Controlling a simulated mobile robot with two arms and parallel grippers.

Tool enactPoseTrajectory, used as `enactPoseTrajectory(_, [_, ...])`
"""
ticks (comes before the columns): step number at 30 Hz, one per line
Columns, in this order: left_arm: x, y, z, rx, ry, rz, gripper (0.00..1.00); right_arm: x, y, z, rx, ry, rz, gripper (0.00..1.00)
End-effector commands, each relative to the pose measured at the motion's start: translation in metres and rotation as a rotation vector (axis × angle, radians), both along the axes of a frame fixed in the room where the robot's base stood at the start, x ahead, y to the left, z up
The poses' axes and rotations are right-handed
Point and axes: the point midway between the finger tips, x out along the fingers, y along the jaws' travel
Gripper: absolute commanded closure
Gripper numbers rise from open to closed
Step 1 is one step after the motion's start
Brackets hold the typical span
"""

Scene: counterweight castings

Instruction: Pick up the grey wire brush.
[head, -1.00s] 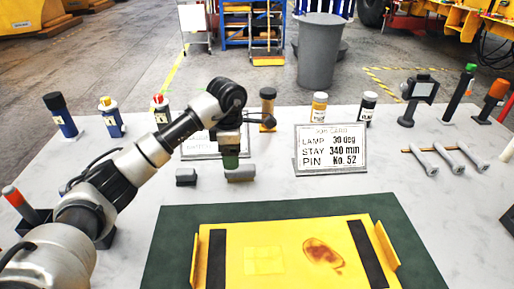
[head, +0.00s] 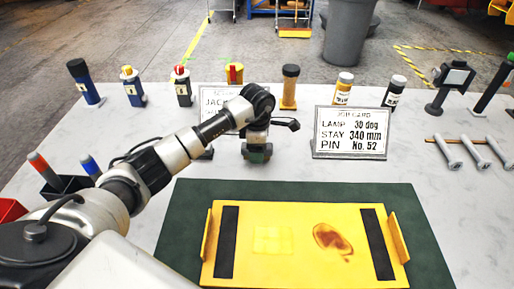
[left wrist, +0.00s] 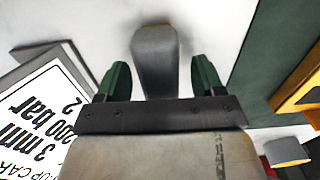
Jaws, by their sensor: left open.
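My left gripper (head: 257,153) points down over the white table, left of the job card. In the left wrist view its two green fingers (left wrist: 160,82) are open. A grey rounded block (left wrist: 156,50), which I take to be the wire brush, shows between them with a gap on each side. No bristles show, and its near end is hidden by the gripper. In the head view the gripper covers most of it. I cannot tell whether the fingertips are level with it or still above it. My right gripper is not in view.
The job card (head: 350,133) stands right of the gripper; another card (head: 215,103) stands behind the arm. A yellow tray (head: 290,270) lies on a green mat (head: 420,215) in front.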

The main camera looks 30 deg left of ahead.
Motion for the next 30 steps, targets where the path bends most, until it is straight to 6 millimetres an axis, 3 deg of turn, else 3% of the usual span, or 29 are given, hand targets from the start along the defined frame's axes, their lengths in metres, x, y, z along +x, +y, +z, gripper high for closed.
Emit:
enactPoseTrajectory(3, [-0.0004,-0.0003,-0.01,0.0,0.001,0.0,0.32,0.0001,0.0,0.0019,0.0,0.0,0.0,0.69])
enactPoseTrajectory(10, [-0.0001,0.0,-0.0115,0.0,-0.001,0.0,0.32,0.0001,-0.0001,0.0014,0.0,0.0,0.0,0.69])
enactPoseTrajectory(21, [-0.0001,0.0002,-0.0111,0.0,-0.001,0.0,0.87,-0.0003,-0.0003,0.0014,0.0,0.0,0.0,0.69])
enactPoseTrajectory(30, [0.0003,0.0004,-0.0088,0.0,-0.002,0.0,0.88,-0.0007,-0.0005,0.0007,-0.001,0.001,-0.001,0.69])
